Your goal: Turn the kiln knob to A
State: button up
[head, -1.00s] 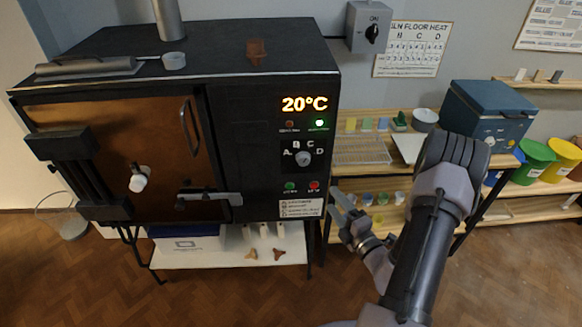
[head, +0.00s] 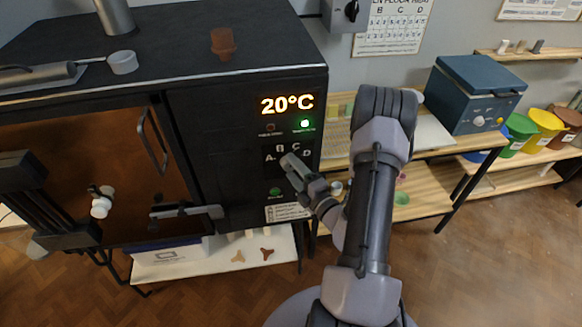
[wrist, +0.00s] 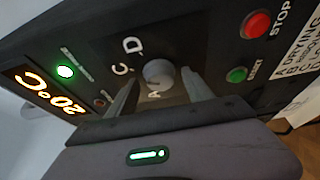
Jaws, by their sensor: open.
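The kiln (head: 240,90) is a black box with a brown door and a lit 20°C display. Its pale round knob (wrist: 158,73) sits on the dark front panel, among white letters. In the wrist view A is just below the knob, C to its left and D above left; I cannot make out B there. My gripper (head: 290,163) is at the panel in the head view and hides the knob. In the wrist view its open fingers stand on either side of the knob, with gaps visible. Which letter the knob points to is unclear.
A green START button (wrist: 237,75) and a red STOP button (wrist: 256,24) are close to the right finger in the wrist view. The door handle (head: 153,140) and latch bar (head: 188,211) stick out left of the panel. A wooden shelf (head: 440,152) stands to the right.

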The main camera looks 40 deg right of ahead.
jog(key=shift+c, duration=0.2)
jog(key=shift+s, duration=0.1)
grip_shut()
jog(key=shift+r, duration=0.1)
jog(key=n+g+p, duration=0.1)
jog(key=n+p, duration=0.1)
jog(key=n+g+p, duration=0.1)
jog(key=n+p, duration=0.1)
jog(key=n+g+p, duration=0.1)
jog(key=n, duration=0.2)
jog(key=shift+a+r+h+p, duration=0.15)
jog(key=shift+r+h+p, duration=0.2)
jog(key=shift+h+p, duration=0.05)
jog(key=n+g, duration=0.1)
jog(key=n+h, duration=0.1)
jog(key=n, duration=0.1)
jog(key=shift+w+a+g+p, duration=0.15)
jog(key=shift+w+g+p, duration=0.05)
jog(key=shift+g+p, duration=0.2)
jog(key=shift+w+a+n+g+h, duration=0.1)
jog(key=shift+n+g+h, duration=0.6)
jog(key=shift+n+h, duration=0.75)
jog(key=shift+n, duration=0.35)
